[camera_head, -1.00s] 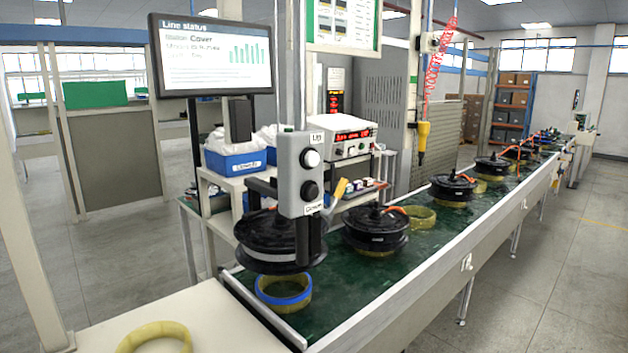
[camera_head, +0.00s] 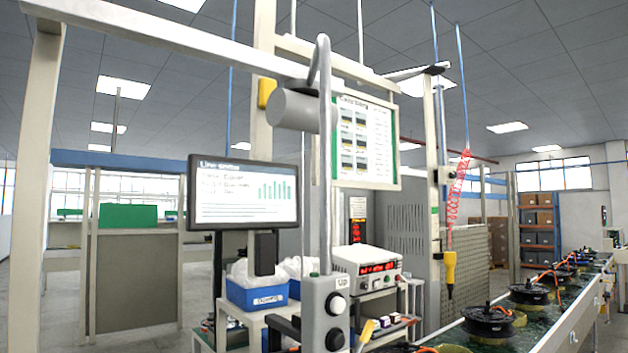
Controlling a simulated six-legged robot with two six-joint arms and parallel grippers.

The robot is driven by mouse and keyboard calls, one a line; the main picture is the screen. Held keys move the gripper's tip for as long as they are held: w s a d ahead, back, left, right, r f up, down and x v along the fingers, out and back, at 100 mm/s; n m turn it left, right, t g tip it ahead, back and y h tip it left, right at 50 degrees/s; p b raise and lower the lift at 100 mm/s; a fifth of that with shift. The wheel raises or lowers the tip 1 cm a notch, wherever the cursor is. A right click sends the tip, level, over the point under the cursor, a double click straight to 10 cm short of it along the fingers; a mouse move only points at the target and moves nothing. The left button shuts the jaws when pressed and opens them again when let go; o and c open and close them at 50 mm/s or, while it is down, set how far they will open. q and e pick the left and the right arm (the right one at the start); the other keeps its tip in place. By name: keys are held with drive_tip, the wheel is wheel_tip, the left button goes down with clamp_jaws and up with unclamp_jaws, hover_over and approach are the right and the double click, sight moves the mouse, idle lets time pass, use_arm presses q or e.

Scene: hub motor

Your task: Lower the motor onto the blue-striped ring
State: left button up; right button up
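The head view now looks higher, and neither the hanging motor nor the blue-striped ring shows in it. The grey lift control box (camera_head: 325,312) is cut by the bottom edge. Its upper button (camera_head: 336,305), labelled "UP", is white, and the lower button (camera_head: 335,339) is black. A grey tube (camera_head: 324,170) runs up from the box past a grey cylinder (camera_head: 303,110) under the overhead beam (camera_head: 170,47). Neither of my grippers is in view.
Other black motors (camera_head: 487,321) stand on the line (camera_head: 535,325) at the right. A monitor (camera_head: 243,193), a blue bin (camera_head: 257,294) and a power supply (camera_head: 367,268) stand behind the lift. A yellow tool (camera_head: 449,270) hangs from a red coiled hose.

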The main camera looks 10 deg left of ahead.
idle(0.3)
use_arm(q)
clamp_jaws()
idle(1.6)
